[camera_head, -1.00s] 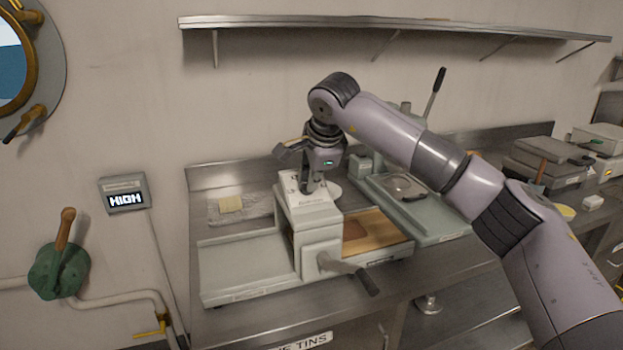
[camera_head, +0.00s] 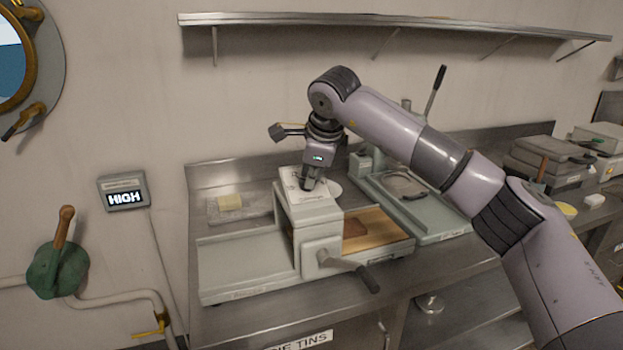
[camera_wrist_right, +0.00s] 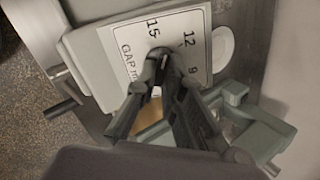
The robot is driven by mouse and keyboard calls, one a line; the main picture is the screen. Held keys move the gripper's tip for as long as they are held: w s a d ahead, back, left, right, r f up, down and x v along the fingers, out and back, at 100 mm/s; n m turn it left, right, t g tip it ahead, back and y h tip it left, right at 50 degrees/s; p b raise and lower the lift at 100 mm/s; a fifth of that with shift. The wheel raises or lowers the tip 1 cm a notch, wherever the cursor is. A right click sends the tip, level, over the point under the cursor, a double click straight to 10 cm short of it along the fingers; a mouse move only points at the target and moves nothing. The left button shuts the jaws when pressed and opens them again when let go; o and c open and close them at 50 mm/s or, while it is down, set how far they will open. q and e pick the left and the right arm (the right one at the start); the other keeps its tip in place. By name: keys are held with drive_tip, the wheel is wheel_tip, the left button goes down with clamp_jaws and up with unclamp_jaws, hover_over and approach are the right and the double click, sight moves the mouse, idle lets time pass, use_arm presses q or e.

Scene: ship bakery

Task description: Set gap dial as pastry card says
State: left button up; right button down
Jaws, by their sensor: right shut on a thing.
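The gap dial's white plate (camera_head: 291,182) lies on top of the pale pastry sheeter (camera_head: 317,232). In the right wrist view the plate (camera_wrist_right: 133,37) shows the numbers 15, 12 and 9 and the lettering "GAP m…", partly covered. My right gripper (camera_head: 308,186) points down onto the dial. In the wrist view its fingertips (camera_wrist_right: 165,66) are close together over the plate, shut on the dial's knob, which they mostly hide. I cannot tell which number the dial points at. No readable pastry card shows. My left gripper is not in view.
A crank handle (camera_head: 359,272) sticks out from the sheeter's front. A wooden-coloured board (camera_head: 378,236) lies on its right side. A green-grey press (camera_head: 433,212) stands right. A wall display (camera_head: 124,195) reads HIGH.

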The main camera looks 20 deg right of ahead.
drive_tip(key=m+b, duration=0.1)
drive_tip(key=m, duration=0.2)
drive_tip(key=shift+f+m, duration=0.15)
drive_tip(key=shift+m, duration=0.15)
drive_tip(key=shift+s+m+b, duration=0.1)
drive_tip(key=shift+m+b, duration=0.3)
drive_tip(key=shift+m, duration=1.1)
drive_tip(key=c, duration=1.7)
unclamp_jaws()
